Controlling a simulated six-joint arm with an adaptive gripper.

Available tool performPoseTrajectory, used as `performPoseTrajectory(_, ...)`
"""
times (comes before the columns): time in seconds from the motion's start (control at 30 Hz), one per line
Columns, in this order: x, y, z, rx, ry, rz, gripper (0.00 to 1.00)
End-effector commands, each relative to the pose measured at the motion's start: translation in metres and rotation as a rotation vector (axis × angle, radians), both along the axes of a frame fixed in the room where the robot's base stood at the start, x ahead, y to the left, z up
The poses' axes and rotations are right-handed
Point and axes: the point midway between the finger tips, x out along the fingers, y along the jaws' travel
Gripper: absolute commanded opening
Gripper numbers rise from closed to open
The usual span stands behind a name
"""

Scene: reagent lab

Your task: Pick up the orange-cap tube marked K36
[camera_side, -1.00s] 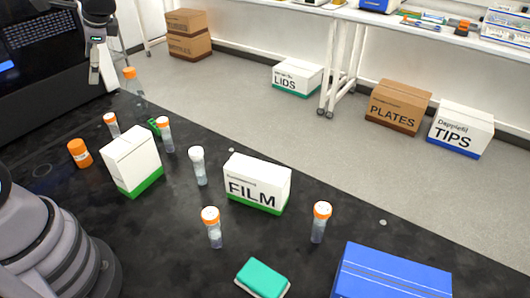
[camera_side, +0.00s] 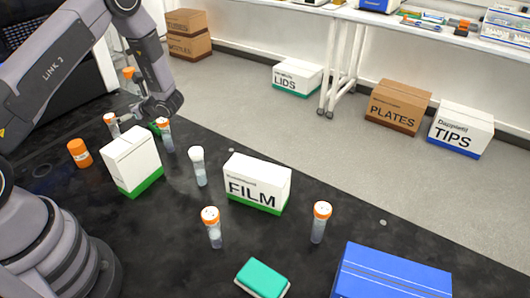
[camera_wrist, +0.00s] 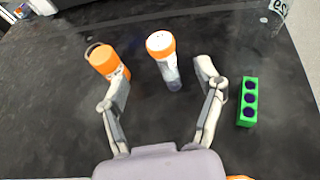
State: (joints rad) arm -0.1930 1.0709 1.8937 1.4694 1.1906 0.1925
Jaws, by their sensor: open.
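In the side view an orange-cap tube (camera_side: 111,121) stands at the back left, next to my gripper (camera_side: 127,118). In the wrist view an orange-cap tube (camera_wrist: 168,62) stands ahead of my gripper (camera_wrist: 163,78), between the lines of its two spread fingers, with nothing held. Other orange-cap tubes stand behind the white box (camera_side: 166,138), at the front middle (camera_side: 213,230) and at the right (camera_side: 319,225). A white-cap tube (camera_side: 199,168) stands near the middle. No K36 mark is readable on any tube.
An orange bottle (camera_wrist: 108,62) is close to my left finger; it also shows in the side view (camera_side: 79,153). A green rack (camera_wrist: 248,101) is right of my right finger. A white box (camera_side: 132,160), FILM box (camera_side: 257,182), teal-topped item (camera_side: 262,279) and blue box (camera_side: 390,275) stand on the black bench.

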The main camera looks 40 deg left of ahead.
Motion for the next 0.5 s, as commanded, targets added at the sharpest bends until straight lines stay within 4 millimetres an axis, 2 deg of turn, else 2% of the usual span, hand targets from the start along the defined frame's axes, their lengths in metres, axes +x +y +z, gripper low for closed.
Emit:
performPoseTrajectory(0.1,-0.005,0.019,-0.008,0.000,-0.001,0.005,0.68)
performPoseTrajectory(0.37,-0.009,0.038,-0.016,-0.001,-0.001,0.004,0.68)
performPoseTrajectory(0.5,-0.014,0.059,-0.025,-0.001,-0.001,0.006,0.68)
